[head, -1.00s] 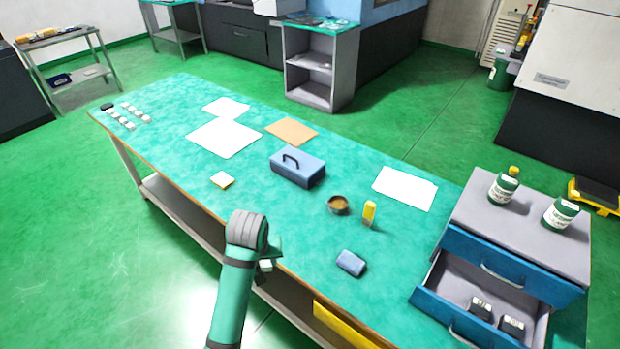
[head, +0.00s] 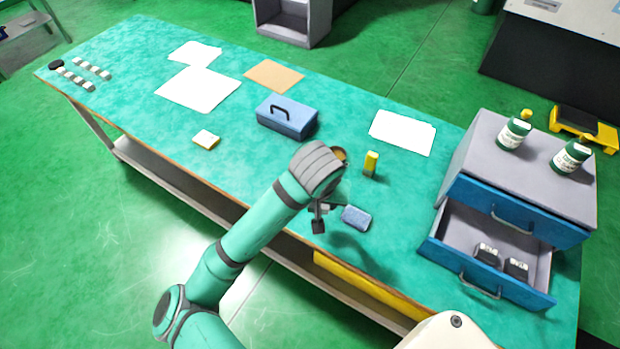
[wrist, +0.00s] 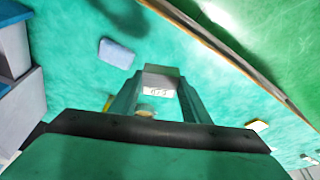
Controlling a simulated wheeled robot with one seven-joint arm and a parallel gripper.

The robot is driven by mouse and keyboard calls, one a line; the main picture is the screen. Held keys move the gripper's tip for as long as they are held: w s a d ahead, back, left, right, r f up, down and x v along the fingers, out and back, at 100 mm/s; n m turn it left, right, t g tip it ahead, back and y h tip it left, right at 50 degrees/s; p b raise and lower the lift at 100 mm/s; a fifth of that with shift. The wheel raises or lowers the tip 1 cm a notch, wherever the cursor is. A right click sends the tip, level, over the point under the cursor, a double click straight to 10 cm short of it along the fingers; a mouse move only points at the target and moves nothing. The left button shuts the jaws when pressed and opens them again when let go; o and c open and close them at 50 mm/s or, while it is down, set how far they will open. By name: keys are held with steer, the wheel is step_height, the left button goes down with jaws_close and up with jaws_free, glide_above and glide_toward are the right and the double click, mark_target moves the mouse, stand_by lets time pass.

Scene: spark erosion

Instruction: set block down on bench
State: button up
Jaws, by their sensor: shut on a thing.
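My gripper (head: 322,206) hangs over the near side of the green bench (head: 240,165), close to its front edge. It is shut on a small dark block (head: 319,226). In the wrist view the block (wrist: 160,80) sits between the two fingertips and shows a grey face and a white label with dark marks. In the head view the block appears to be above the bench top, with a shadow to its right. My arm partly covers the gripper.
A blue sponge-like pad (head: 356,217) lies just right of my gripper. A blue toolbox (head: 287,118) is farther back. An open drawer (head: 460,262) at right holds two dark blocks (head: 487,254).

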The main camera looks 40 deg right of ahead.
steer(key=w+d+f, duration=0.1)
steer(key=w+f, duration=0.1)
steer(key=w+d+f, duration=0.2)
steer(key=w+f, duration=0.1)
steer(key=w+d+f, duration=0.2)
steer(key=w+f, duration=0.1)
steer(key=shift+f, duration=1.55)
steer(key=shift+f, duration=0.15)
steer(key=o, duration=1.5)
steer(key=shift+c, duration=0.2)
